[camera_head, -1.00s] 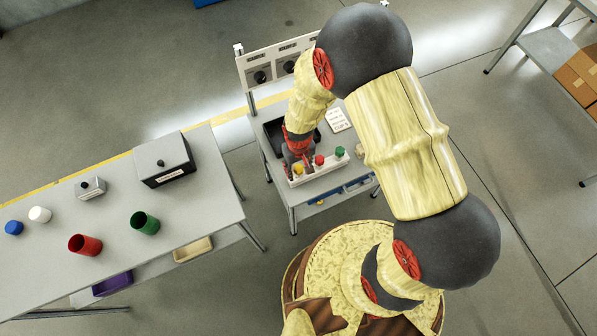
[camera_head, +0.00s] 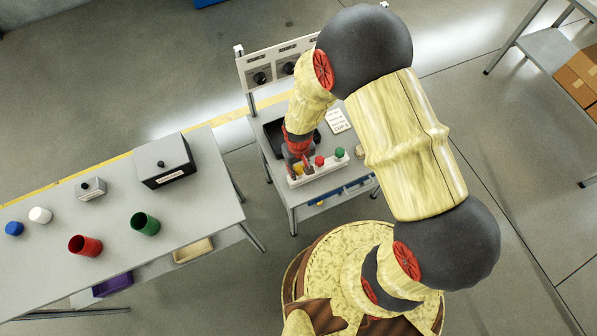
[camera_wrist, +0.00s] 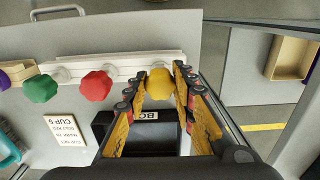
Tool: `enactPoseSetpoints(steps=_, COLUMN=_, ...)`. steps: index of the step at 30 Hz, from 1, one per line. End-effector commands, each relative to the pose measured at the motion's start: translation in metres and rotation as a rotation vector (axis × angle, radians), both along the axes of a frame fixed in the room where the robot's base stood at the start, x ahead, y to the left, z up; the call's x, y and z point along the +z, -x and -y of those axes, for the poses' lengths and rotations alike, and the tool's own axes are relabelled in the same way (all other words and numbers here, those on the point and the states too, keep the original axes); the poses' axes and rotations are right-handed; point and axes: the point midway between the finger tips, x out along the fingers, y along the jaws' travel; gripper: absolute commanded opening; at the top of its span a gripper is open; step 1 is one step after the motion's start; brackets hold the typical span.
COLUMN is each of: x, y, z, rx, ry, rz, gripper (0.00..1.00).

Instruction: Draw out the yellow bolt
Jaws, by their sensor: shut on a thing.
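The yellow bolt (camera_wrist: 160,84) has a rounded knob head and sits at one end of a white rack block (camera_wrist: 132,68) in the wrist view. My gripper (camera_wrist: 165,80) has its fingers on both sides of the yellow knob and is shut on it. In the head view my gripper (camera_head: 299,168) is down at the left part of the white rack (camera_head: 318,174), and the yellow knob (camera_head: 297,170) is partly covered by the fingers. Whether the bolt's shank is still in the rack is hidden.
A dark tray (camera_head: 273,138) and a printed card (camera_head: 337,120) lie behind the rack. A table with cups (camera_head: 205,210) stands left.

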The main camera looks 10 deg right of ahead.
Motion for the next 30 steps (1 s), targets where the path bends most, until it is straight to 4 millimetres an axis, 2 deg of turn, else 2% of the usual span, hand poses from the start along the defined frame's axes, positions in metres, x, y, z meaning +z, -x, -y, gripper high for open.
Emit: enactPoseSetpoints(steps=30, x=0.034, y=0.000, z=0.000, rx=0.000, ry=0.000, rz=0.001, gripper=0.03)
